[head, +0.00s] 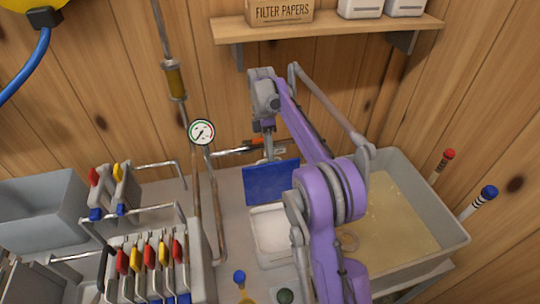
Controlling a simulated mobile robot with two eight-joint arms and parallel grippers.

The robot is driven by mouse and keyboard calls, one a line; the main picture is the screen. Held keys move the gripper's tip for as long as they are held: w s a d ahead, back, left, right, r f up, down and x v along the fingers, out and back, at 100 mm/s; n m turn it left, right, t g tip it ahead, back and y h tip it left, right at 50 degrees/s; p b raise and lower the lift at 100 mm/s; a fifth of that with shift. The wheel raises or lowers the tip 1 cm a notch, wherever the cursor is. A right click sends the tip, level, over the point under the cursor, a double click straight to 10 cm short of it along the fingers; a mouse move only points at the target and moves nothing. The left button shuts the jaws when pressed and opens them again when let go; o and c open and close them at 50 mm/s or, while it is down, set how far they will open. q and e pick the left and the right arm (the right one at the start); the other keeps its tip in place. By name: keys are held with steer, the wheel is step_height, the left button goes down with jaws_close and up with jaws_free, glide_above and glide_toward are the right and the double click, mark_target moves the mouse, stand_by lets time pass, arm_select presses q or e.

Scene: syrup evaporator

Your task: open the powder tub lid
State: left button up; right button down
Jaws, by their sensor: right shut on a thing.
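The powder tub (257,243) is a small pale box on the grey bench in the middle of the view. Its blue lid (268,185) stands raised at the tub's back side, and the pale inside of the tub shows. My right gripper (268,154) reaches down from above and is shut on the blue lid at its upper edge. My purple right arm covers the right side of the tub. The fingertips are small and partly hidden behind the lid. My left gripper is not in view.
A large grey basin (440,222) of pale yellow contents is right of the tub. A pressure gauge (201,132) on pipes stands left of the lid. A rack with red and yellow handles (150,256) is at lower left. A wooden shelf (320,29) hangs above.

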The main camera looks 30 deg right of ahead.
steer(key=shift+r, duration=0.1)
steer(key=c, duration=0.9)
jaws_free()
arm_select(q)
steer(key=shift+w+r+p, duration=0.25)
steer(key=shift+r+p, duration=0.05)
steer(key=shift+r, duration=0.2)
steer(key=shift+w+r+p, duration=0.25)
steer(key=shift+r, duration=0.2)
arm_select(e)
step_height(320, 180, up, 10)
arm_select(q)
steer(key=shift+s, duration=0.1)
arm_select(e)
steer(key=shift+s, duration=0.1)
